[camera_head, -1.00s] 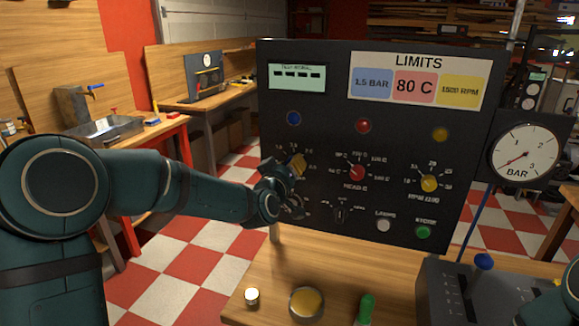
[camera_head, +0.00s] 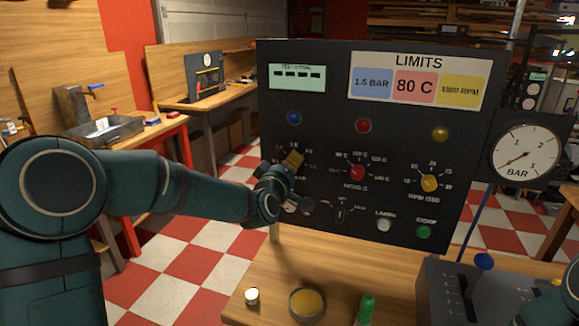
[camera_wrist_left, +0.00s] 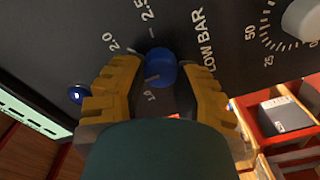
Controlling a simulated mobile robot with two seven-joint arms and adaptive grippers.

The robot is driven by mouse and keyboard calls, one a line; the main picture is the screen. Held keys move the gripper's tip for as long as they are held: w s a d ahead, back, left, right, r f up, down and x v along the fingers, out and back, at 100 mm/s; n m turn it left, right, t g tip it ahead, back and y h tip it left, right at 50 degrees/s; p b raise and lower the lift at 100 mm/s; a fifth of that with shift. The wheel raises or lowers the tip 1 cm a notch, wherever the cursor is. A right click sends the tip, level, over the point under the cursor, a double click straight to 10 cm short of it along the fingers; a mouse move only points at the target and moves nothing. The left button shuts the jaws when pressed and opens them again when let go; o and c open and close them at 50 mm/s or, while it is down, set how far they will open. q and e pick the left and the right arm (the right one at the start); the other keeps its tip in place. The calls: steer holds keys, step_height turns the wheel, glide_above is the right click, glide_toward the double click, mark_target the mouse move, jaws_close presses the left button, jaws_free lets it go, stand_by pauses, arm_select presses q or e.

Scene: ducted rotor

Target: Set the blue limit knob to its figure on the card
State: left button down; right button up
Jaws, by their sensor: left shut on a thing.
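The blue limit knob (camera_wrist_left: 162,66) sits between the two yellow fingers of my left gripper (camera_wrist_left: 160,85) in the wrist view. The gripper is shut on it, against the dark panel (camera_head: 320,130). A pale pointer line shows on the knob, and scale figures such as 2.0 and 2.5 stand around it. In the head view my left gripper (camera_head: 293,159) covers the knob and part of its scale. The LIMITS card (camera_head: 419,62) at the panel's top shows 1.5 BAR on its blue field (camera_head: 371,84). The right gripper is not in view.
A red knob (camera_head: 357,173) and a yellow knob (camera_head: 429,183) are to the right. A blue lamp (camera_head: 294,118) is above. A pressure gauge (camera_head: 525,154) stands at the panel's right. A bowl (camera_head: 307,304) and a green-topped item (camera_head: 366,308) are on the bench below.

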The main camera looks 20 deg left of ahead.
arm_select(q)
steer(key=shift+a+r, duration=0.1)
steer(key=shift+r, duration=0.1)
steer(key=c, duration=0.6)
jaws_free()
steer(key=shift+f, duration=0.1)
steer(key=s, duration=1.2)
steer(key=shift+a, duration=0.2)
